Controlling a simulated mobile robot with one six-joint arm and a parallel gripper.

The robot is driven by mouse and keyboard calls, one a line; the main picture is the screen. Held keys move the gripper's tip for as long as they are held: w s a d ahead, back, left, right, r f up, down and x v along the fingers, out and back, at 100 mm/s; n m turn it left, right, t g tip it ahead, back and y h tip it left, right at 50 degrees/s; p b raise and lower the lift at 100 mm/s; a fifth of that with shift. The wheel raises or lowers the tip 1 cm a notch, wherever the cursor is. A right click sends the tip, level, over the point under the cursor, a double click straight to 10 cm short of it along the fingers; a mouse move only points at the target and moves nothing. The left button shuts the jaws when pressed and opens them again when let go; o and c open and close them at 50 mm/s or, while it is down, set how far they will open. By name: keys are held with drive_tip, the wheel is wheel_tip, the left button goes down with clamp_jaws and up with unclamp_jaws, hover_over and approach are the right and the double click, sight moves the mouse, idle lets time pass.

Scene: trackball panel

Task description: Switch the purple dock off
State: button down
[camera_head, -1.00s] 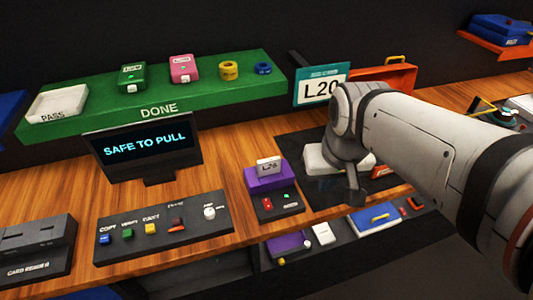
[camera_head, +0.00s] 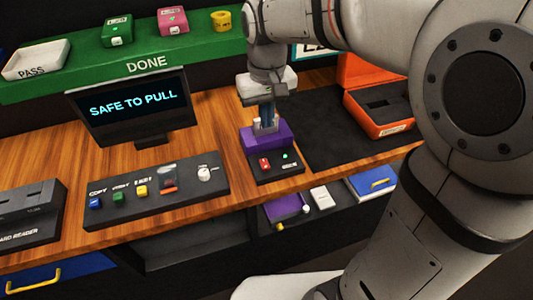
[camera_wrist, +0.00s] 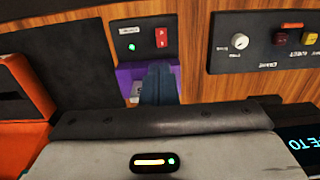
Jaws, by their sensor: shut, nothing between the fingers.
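The purple dock (camera_head: 280,137) stands on the wooden bench, with a black front panel carrying a red switch (camera_head: 265,163) and a lit green light (camera_head: 285,156). The dock also shows in the wrist view (camera_wrist: 124,75), with its red switch (camera_wrist: 162,38) and green light (camera_wrist: 131,46). My gripper (camera_head: 267,122) is shut and empty, pointing down over the dock, behind the switch. In the wrist view its fingers (camera_wrist: 160,72) cover part of the dock and the light drive in it. I cannot tell whether the fingers touch either.
A monitor (camera_head: 133,105) reading SAFE TO PULL stands left of the dock. A button panel (camera_head: 150,197) lies in front of it. An open orange case (camera_head: 380,110) stands to the right on a dark mat (camera_head: 325,135). The green DONE shelf (camera_head: 185,56) is behind.

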sight(267, 165)
drive_tip(key=shift+f, duration=0.1)
wheel_tip(267, 165, down, 14)
drive_tip(key=shift+r+p, duration=0.1)
drive_tip(key=shift+p, duration=0.3)
